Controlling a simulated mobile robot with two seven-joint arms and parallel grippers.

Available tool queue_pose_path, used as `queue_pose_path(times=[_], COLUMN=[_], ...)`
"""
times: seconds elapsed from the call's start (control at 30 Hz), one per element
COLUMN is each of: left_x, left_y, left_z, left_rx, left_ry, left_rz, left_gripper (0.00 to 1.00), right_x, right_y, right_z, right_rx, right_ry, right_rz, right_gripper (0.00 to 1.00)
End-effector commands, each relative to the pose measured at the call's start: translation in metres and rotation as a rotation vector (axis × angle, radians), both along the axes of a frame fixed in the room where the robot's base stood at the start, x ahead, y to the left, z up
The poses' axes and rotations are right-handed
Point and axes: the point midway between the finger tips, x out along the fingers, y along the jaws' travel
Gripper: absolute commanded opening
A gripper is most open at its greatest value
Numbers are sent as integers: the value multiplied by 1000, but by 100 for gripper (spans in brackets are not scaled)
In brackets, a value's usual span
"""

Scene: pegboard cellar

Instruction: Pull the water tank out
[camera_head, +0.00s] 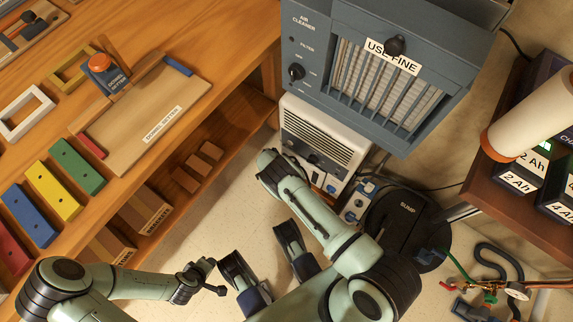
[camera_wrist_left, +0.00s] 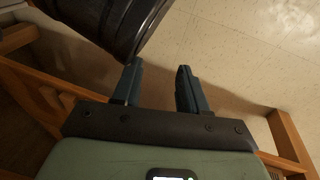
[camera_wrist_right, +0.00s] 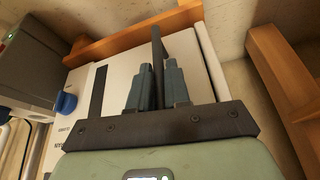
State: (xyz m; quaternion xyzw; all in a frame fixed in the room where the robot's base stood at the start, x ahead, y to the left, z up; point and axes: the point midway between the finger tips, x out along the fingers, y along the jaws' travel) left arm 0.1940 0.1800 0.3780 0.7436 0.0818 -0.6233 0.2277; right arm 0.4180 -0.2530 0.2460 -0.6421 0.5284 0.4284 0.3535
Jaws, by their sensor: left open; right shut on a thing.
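A white appliance (camera_head: 322,135) with a slatted grille stands on the floor under the blue-grey air cleaner. I take the water tank (camera_wrist_right: 122,78) to be the pale front part of it, with a dark slot, close ahead in the right wrist view. My right gripper (camera_wrist_right: 157,75) is shut there on a thin dark upright piece, apparently the tank's grip. In the head view my right arm hides this gripper and part of the appliance's lower front. My left gripper (camera_wrist_left: 160,82) is open and empty above the tiled floor, away from the appliance.
The air cleaner (camera_head: 400,60) overhangs the appliance. A wooden bench (camera_head: 215,70) with shelves stands to the left. A black sump lid (camera_head: 405,215) and a small blue-knobbed unit (camera_head: 357,200) are to the right. Pale floor (camera_head: 185,245) is open beside the bench.

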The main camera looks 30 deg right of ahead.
Motion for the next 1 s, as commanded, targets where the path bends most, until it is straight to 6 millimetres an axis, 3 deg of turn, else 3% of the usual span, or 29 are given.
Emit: queue_pose_path(times=[0.2, 0.4, 0.6, 0.9, 0.93, 0.97, 1.0], left_x=[18, 21, 20, 19, 19, 19, 19], left_y=[-3, -3, -3, -3, -3, -3, -3], left_z=[19, 20, 19, 18, 18, 18, 19], left_rx=[2, 3, 3, 4, 4, 4, 4], left_ry=[-62, -70, -66, -65, -65, -65, -65], left_rz=[-4, -4, -4, -4, -4, -4, -4], left_gripper=[43, 43, 43, 43, 43, 43, 43], right_x=[-24, -44, -53, -53, -53, -53, -53], right_y=[59, 107, 127, 127, 127, 127, 127], right_z=[1, -1, -1, -1, -1, -1, -1], right_rx=[2, 1, 2, 2, 2, 2, 2], right_ry=[5, 3, 2, 1, 1, 1, 1], right_rz=[11, 9, 4, 2, 2, 2, 2], right_gripper=[0, 0, 0, 0, 27, 36, 38])
